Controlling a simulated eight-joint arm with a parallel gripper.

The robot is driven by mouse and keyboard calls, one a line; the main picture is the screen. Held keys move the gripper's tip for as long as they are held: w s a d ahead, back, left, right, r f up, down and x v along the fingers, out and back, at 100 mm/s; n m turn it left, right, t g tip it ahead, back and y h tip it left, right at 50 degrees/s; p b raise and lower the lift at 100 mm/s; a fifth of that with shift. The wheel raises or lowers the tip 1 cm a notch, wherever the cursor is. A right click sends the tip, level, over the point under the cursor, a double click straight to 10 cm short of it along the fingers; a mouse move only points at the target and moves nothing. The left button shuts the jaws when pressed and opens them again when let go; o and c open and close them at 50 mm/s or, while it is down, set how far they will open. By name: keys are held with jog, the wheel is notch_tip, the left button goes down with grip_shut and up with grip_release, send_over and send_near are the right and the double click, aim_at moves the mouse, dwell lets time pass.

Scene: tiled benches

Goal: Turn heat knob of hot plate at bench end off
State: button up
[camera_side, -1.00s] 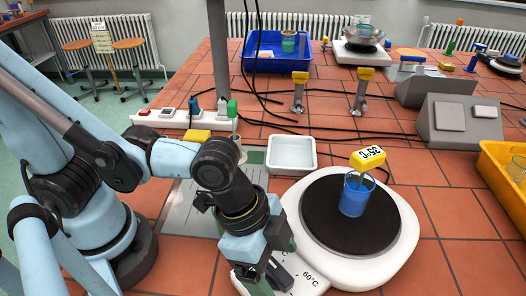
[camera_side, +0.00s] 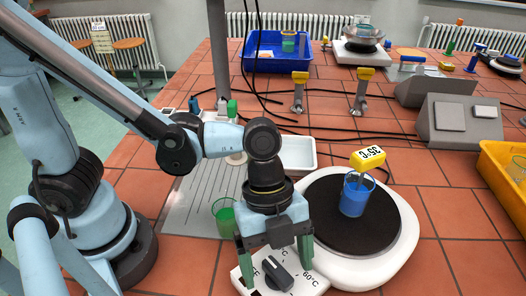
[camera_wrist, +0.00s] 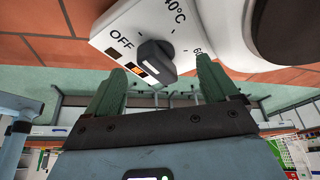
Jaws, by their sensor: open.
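The white hot plate (camera_side: 395,262) with a round black top (camera_side: 325,228) stands at the near end of the tiled bench. Its dark heat knob (camera_side: 277,273) is on the front panel, beside a "60°C" mark. In the wrist view the knob (camera_wrist: 158,60) sits between "OFF", "40°C" and a partly hidden "60" mark; I cannot tell its exact setting. My gripper (camera_side: 275,258) is open over the panel, fingers pointing down, one on each side of the knob. In the wrist view my gripper (camera_wrist: 158,70) has the knob between its green fingertips, gaps showing on both sides.
A blue beaker (camera_side: 354,200) with a yellow thermometer (camera_side: 367,158) stands on the plate. A green beaker (camera_side: 224,218) is close to my gripper's left. A white tray (camera_side: 298,153) lies behind, and a yellow bin (camera_side: 503,172) is at right. Cables cross the bench behind.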

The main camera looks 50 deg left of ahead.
jog(key=shift+m, duration=0.5)
jog(key=shift+w+r+m, duration=0.1)
jog(key=shift+r+m, duration=0.1)
jog(key=shift+m, duration=0.1)
jog(key=v, duration=1.2)
jog(key=w+a+f+n+t+y, duration=0.1)
jog(key=w+a+n+t+y, duration=0.1)
jog(key=a+n, duration=0.7)
jog(key=w+a+f+n+t+y, duration=0.2)
jog(key=w+a+n+t, duration=0.3)
jog(key=a+n, duration=0.5)
jog(key=n+t, duration=0.2)
jog(key=n, duration=0.3)
jog(key=shift+f, duration=0.3)
